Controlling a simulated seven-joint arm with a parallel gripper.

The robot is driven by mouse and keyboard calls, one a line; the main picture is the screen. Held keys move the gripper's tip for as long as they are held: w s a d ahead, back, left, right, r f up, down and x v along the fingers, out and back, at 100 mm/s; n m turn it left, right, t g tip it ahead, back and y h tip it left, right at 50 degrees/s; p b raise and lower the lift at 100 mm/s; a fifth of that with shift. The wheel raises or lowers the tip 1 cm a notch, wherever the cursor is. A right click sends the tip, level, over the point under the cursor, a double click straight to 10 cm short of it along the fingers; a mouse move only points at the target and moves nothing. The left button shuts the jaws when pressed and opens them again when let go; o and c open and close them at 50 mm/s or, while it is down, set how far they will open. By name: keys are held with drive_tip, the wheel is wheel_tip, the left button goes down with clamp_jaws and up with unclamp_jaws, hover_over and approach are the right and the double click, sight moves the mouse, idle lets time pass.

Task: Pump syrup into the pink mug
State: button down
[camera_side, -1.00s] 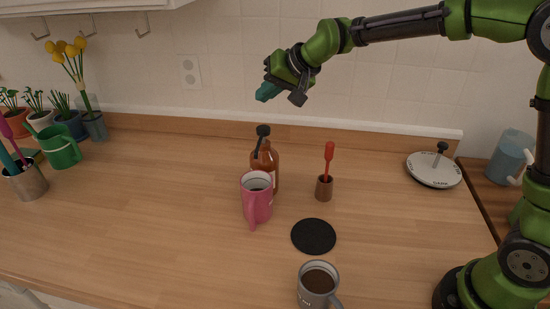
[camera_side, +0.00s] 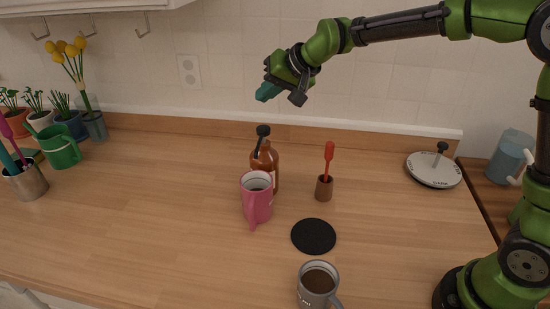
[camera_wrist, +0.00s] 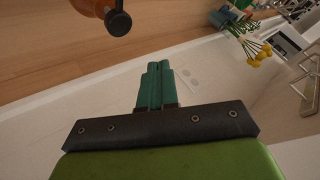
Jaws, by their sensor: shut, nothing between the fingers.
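The pink mug (camera_side: 257,201) stands upright on the wooden counter, with its handle toward the camera. The brown syrup bottle (camera_side: 267,160) stands directly behind it, with a black pump head (camera_side: 263,131) on top; the spout reaches toward the mug. The mug hides the bottle's lower part. My gripper (camera_side: 267,92) is in the air above and behind the bottle, near the wall, apart from everything. Its teal fingers (camera_wrist: 155,86) are together and empty in the wrist view. The pump head (camera_wrist: 118,22) and part of the bottle (camera_wrist: 90,6) show at that view's top edge.
A red-handled tool (camera_side: 328,160) stands in a small brown holder right of the bottle. A black coaster (camera_side: 314,236) and a grey mug (camera_side: 318,284) of dark liquid are in front. A white dial disc (camera_side: 434,170) lies at right. The counter's left middle is clear.

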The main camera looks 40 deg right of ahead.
sight(263, 127)
wheel_tip(263, 127, up, 4)
drive_tip(key=shift+f, duration=0.1)
drive_tip(key=shift+f, duration=0.1)
drive_tip(key=shift+f, duration=4.35)
drive_tip(key=shift+f, duration=0.4)
drive_tip(key=shift+f, duration=1.2)
drive_tip(key=shift+r, duration=1.6)
